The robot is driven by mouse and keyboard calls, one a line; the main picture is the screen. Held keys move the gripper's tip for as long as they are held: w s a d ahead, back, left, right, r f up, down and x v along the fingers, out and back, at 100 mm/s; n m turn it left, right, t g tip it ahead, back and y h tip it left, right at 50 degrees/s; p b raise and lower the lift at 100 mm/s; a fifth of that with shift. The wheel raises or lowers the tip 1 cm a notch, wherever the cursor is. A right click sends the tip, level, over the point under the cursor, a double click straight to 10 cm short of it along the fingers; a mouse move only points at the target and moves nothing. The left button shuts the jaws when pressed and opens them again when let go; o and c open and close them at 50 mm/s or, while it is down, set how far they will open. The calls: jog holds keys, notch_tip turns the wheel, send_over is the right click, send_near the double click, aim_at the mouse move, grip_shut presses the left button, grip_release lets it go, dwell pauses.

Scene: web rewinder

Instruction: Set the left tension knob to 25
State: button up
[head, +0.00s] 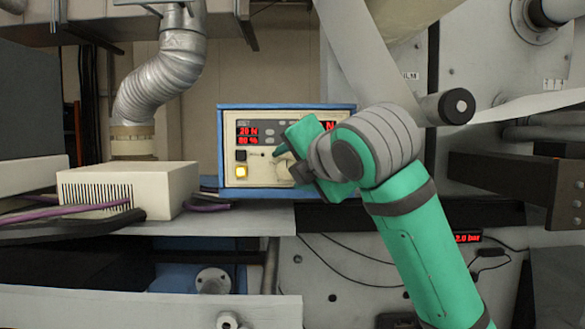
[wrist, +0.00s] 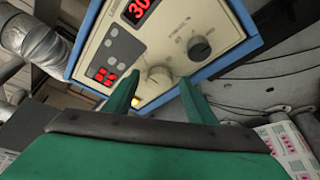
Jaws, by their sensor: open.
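The control box (head: 229,150) has a cream face in a blue frame and fills the middle of the head view. Its left red display (head: 248,136) appears to read 25 or 26 N above 80 %; the last digit is hard to read. The left tension knob (wrist: 158,74) is pale and round, in the wrist view. My gripper (head: 291,156) is at the panel, with its open green fingers either side of the pale knob in the wrist view (wrist: 158,84). I cannot tell whether they touch it. In the head view my gripper hides most of the knob area.
A dark knob (wrist: 200,48) sits right of the pale one, near the right finger. A display reading 30 (wrist: 138,9) is above. A lit yellow button (head: 241,171) is at the panel's lower left. A roller end (head: 457,106) protrudes close to my wrist.

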jog(key=shift+c, duration=0.2)
jog(key=c, duration=1)
jog(key=m, duration=0.1)
jog(key=m+y, duration=0.1)
jog(key=shift+d+f+m+t, duration=0.1)
jog(key=shift+f+m+t, duration=0.15)
jog(key=shift+m+t, duration=0.15)
jog(key=shift+f+m+t+y, duration=0.2)
jog(key=shift+m+t+y, duration=0.3)
jog(key=shift+m, duration=1.2)
